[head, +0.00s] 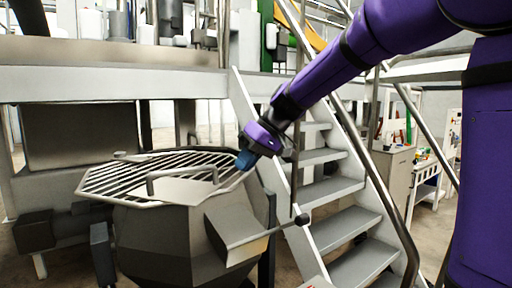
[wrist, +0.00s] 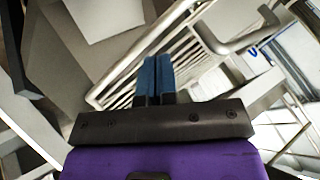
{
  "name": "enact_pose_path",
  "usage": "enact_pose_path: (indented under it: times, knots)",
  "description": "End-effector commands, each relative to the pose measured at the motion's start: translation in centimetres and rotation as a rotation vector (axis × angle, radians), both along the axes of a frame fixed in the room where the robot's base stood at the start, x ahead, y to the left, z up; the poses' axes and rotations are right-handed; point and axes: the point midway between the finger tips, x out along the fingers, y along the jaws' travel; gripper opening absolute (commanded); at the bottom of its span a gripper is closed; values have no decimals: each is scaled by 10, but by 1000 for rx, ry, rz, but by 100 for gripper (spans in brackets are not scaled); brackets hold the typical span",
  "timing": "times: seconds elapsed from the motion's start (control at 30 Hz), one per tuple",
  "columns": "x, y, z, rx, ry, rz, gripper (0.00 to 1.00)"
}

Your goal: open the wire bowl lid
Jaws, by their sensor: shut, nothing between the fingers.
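The wire bowl lid (head: 105,181) is a flat grid of metal bars lying level over the grey faceted bowl (head: 155,240) in the head view, so it looks closed. A raised bar handle (head: 180,172) stands on its near middle. In the wrist view the lid's bars (wrist: 183,52) and a thick tubular handle (wrist: 208,38) show just beyond the fingers. My gripper (head: 245,160) is at the lid's right edge in the head view. Its blue fingers are together and empty, also in the wrist view (wrist: 155,65). Whether they touch the lid I cannot tell.
A chute-like box (head: 238,230) juts from the bowl's right front. A lever with a dark knob (head: 301,219) is beside it. Metal stairs (head: 330,190) with railings rise close on the right. A raised platform (head: 120,84) runs behind the bowl.

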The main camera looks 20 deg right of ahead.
Motion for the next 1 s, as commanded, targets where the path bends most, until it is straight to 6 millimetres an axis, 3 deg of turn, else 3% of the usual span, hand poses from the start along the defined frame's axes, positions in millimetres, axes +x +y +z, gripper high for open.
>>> enact_pose_path:
  times: [0.07, 0.4, 1.0]
  knots:
    - [3, 9, -12, -1, 2, 2, 0]
    - [-7, 43, -13, 0, -1, 2, 0]
    - [-11, 49, -12, 0, -3, -22, 0]
